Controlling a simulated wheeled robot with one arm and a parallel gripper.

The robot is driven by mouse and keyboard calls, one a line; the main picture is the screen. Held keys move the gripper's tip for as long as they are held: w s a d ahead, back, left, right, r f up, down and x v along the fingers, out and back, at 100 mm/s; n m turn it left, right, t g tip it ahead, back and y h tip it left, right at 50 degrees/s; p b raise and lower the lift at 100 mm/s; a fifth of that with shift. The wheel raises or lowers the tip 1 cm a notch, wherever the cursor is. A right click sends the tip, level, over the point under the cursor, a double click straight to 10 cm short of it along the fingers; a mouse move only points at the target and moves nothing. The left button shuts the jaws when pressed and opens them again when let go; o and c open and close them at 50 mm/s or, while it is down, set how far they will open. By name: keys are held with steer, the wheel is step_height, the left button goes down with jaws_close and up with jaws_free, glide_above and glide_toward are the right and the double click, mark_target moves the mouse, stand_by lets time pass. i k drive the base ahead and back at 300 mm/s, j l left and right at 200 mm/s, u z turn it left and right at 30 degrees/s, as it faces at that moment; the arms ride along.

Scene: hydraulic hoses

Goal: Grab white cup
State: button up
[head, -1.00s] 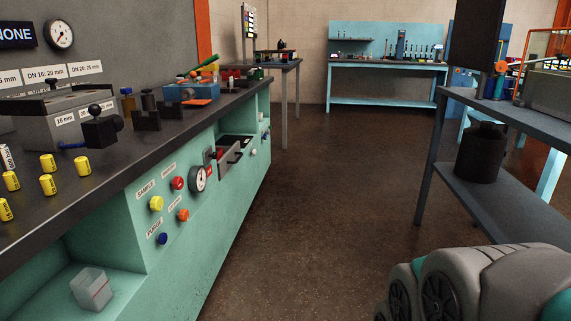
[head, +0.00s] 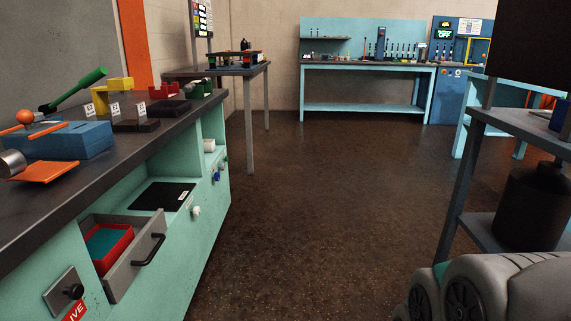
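My gripper itself is not in view.
An open drawer (head: 146,265) holding a red tray (head: 105,250) juts out from the bench on the left. A dark shelf unit with a black canister (head: 530,210) stands at the right. The brown floor (head: 310,210) between them is clear.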

mark_target(209, 145)
steer(key=i, duration=1.05)
steer(key=i+u, duration=0.15)
steer(key=i, duration=0.85)
steer(key=i+u, duration=0.2)
steer(key=i, duration=0.3)
steer(key=i+l+u, duration=0.2)
steer(key=i, duration=0.3)
steer(key=i+l+u, duration=0.2)
steer(key=i, duration=0.35)
